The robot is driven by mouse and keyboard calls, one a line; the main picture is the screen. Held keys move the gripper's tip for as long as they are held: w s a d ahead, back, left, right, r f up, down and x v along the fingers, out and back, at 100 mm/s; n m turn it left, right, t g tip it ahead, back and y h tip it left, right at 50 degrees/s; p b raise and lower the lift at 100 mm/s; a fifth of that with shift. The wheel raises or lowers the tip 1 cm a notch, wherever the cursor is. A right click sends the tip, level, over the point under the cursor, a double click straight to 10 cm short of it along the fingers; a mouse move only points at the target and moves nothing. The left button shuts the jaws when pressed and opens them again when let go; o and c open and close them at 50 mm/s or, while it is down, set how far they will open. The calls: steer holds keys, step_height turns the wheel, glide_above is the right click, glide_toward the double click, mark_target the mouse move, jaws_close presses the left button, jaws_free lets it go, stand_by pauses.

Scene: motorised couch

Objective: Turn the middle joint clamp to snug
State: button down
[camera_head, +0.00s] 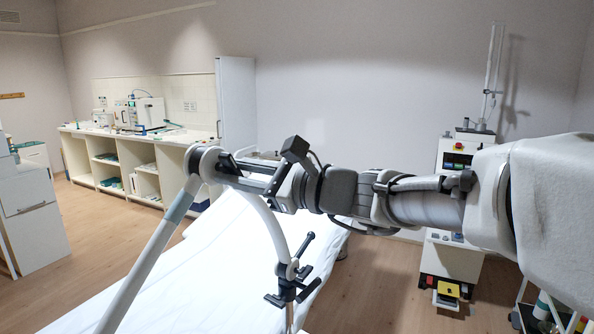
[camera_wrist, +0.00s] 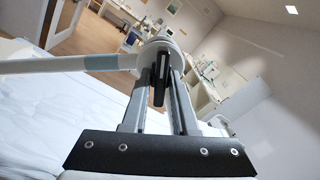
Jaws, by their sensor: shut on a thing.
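The middle joint (camera_head: 205,160) is a pale round elbow between a straight white tube (camera_head: 150,260) and a curved white tube (camera_head: 268,220). My gripper (camera_head: 228,165) reaches it from the right. In the wrist view, my gripper (camera_wrist: 163,72) has its two fingers closed about the black clamp lever (camera_wrist: 159,90) at the joint. The white round joint housing (camera_wrist: 158,47) is just beyond the fingertips. In the head view, the fingers partly hide the lever. The clamp's tightness cannot be read from these frames.
A lower joint with black T-shaped handles (camera_head: 292,285) stands below my arm. The couch with a white sheet (camera_head: 180,285) lies beneath. A shelf counter (camera_head: 115,165) is at the back left and an equipment cart (camera_head: 450,250) is at the right.

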steer(key=shift+f+b, duration=0.1)
steer(key=shift+b, duration=0.4)
steer(key=n+b, duration=0.2)
steer(key=b, duration=0.1)
steer(key=shift+f, duration=0.2)
steer(key=n+b, duration=0.1)
steer(key=b, duration=0.2)
steer(key=shift+w+n, duration=0.1)
steer(key=shift+n, duration=0.3)
steer(key=n+b, duration=0.3)
steer(key=b, duration=0.1)
steer(key=shift+d+r, duration=0.1)
steer(key=shift+r, duration=0.05)
steer(key=shift+r+n+b, duration=0.2)
steer(key=shift+n+b, duration=0.7)
steer(key=shift+b, duration=0.35)
steer(key=shift+r, duration=0.15)
steer(key=c, duration=0.7)
jaws_free()
